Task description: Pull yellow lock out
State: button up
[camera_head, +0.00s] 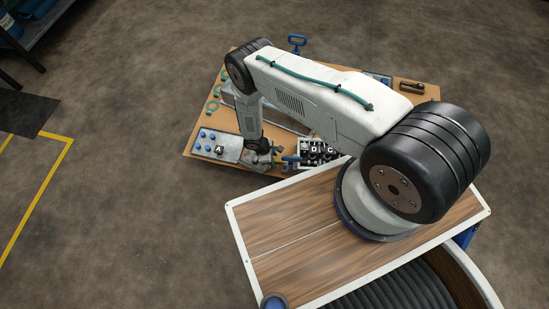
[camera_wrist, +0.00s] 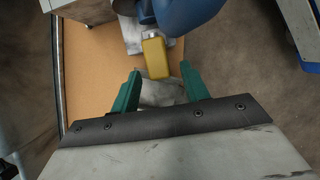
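The yellow lock (camera_wrist: 156,57) shows in the wrist view as a small yellow block, just ahead of and between my fingertips. My gripper (camera_wrist: 160,68) has two green fingers, spread apart with a clear gap on both sides of the lock. I cannot tell whether either finger touches it. A blue rounded part (camera_wrist: 190,12) sits just beyond the lock, and a grey metal piece lies under and behind it. In the head view my arm reaches down to the brown board (camera_head: 194,166), and the lock cannot be made out clearly there.
In the head view a white plate with blue knobs marked A (camera_head: 219,149) is left of my arm's end. A block marked D and C (camera_head: 318,151) is to its right. A blue handle (camera_head: 297,41) stands at the back edge. The left floor is mostly clear.

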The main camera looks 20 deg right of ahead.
jog(key=shift+d, duration=0.1)
jog(key=v, duration=0.8)
dwell(0.5)
jog(key=s+d+r+m+g+h, duration=0.1)
jog(key=s+d+r+g, duration=0.15)
jog(key=s, duration=0.25)
notch_tip(320, 180, up, 47)
jog(key=w+d+m+g+y, duration=0.1)
jog(key=w+d+m, duration=0.15)
jog(key=m, duration=0.45)
jog(key=s+d+r+m+t+y, duration=0.2)
jog(key=s+r+t, duration=0.1)
jog(key=s+r, duration=0.7)
jog(key=s+d+r+m+t+y, duration=0.1)
jog(key=s+r+m+t+y, duration=0.1)
jog(key=s+r, duration=0.9)
notch_tip(320, 180, up, 6)
jog(key=shift+d+r+m+t, duration=0.15)
jog(key=shift+d+m+t, duration=0.3)
jog(key=shift+t, duration=0.4)
